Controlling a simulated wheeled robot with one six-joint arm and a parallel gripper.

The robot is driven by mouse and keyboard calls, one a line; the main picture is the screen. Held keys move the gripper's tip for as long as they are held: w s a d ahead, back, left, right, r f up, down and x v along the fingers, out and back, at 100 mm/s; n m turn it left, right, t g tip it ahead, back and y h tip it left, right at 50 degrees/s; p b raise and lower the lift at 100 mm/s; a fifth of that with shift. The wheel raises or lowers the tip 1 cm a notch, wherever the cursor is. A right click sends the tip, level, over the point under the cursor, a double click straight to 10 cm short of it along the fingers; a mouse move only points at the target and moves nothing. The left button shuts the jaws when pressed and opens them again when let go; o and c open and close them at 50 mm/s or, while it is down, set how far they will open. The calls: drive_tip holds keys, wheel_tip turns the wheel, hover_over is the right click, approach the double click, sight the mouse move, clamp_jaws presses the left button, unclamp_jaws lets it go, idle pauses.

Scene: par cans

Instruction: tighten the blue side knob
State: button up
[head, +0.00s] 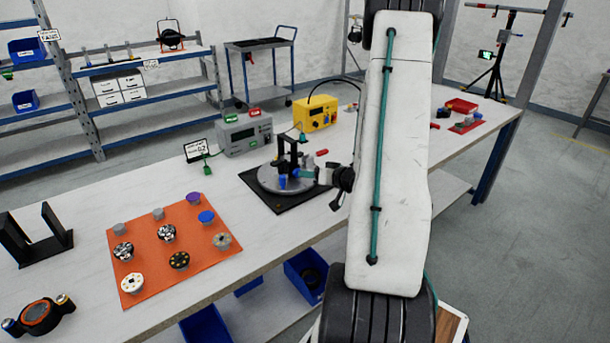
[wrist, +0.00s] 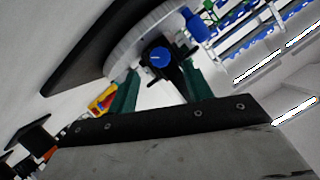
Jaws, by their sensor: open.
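In the wrist view a blue round knob (wrist: 159,57) with a small white mark faces me on a black bracket. My gripper (wrist: 158,82) has its two teal fingers apart, one on each side below the knob. The knob shows in the gap between them, and I cannot tell whether they touch it. In the head view the black fixture (head: 291,150) stands on a grey round plate (head: 265,179), with blue parts low on it. My gripper (head: 318,174) is at the fixture's right side, partly hidden by my arm.
A second blue part (wrist: 195,27) is near the plate's edge. A grey box (head: 245,135) and a yellow box (head: 315,114) stand behind the fixture. An orange mat (head: 150,240) with several round lamp parts lies left. Bare table lies between mat and fixture.

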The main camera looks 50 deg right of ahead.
drive_tip(key=shift+v, duration=1.35)
